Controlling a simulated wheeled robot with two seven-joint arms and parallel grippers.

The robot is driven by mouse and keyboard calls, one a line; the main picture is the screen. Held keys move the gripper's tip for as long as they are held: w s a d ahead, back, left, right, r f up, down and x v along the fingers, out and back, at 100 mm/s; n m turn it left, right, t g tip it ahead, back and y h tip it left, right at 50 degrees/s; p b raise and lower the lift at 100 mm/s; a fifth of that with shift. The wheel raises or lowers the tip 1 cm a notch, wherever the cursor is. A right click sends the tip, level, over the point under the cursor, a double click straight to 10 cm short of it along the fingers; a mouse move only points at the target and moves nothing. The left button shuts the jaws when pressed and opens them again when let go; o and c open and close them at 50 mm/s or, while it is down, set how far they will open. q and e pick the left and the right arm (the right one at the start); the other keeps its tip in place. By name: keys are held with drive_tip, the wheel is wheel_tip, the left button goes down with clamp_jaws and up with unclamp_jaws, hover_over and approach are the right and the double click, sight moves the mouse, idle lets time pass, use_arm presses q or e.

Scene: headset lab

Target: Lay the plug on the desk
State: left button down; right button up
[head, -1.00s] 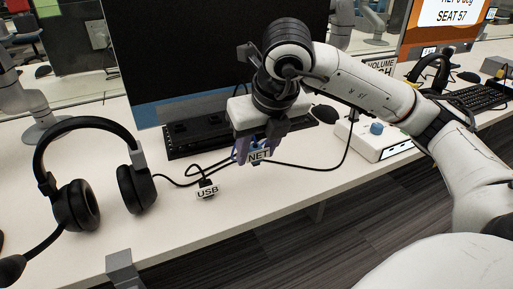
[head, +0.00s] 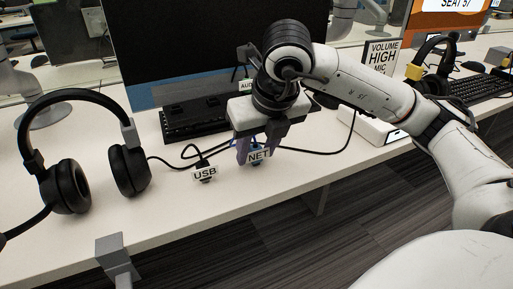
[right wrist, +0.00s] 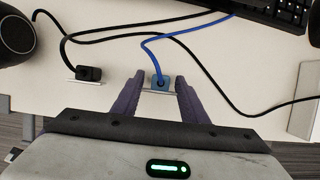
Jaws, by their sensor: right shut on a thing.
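The blue network plug with its white NET tag (head: 258,156) is between the purple fingers of my right gripper (head: 250,150), which is shut on it. In the right wrist view the blue plug (right wrist: 160,81) shows between the two fingertips, with its blue cable running back over the desk. The plug is over the front part of the white desk (head: 225,200); I cannot tell whether it touches the top. A black plug with a USB tag (head: 204,174) lies on the desk to the left. My left gripper is not in view.
A black headset (head: 72,185) is at the left, near a grey bracket (head: 116,258) on the desk's front edge. A keyboard (head: 190,122) and monitor stand behind the gripper. A white box (head: 372,128) and another headset (head: 437,65) are at the right. Black cables cross the desk.

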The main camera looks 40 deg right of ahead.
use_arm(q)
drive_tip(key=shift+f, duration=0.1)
use_arm(e)
drive_tip(key=shift+f, duration=0.1)
drive_tip(key=o, duration=1.1)
use_arm(q)
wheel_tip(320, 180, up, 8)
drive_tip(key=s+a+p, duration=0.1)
drive_tip(key=p, duration=0.8)
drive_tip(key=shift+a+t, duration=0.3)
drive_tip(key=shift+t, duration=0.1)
use_arm(e)
drive_tip(key=w+r+v, duration=0.1)
drive_tip(key=w+v, duration=0.1)
drive_tip(key=v, duration=1.3)
drive_tip(key=shift+d+r, duration=0.25)
drive_tip(key=shift+r, duration=0.1)
drive_tip(key=shift+s, duration=0.1)
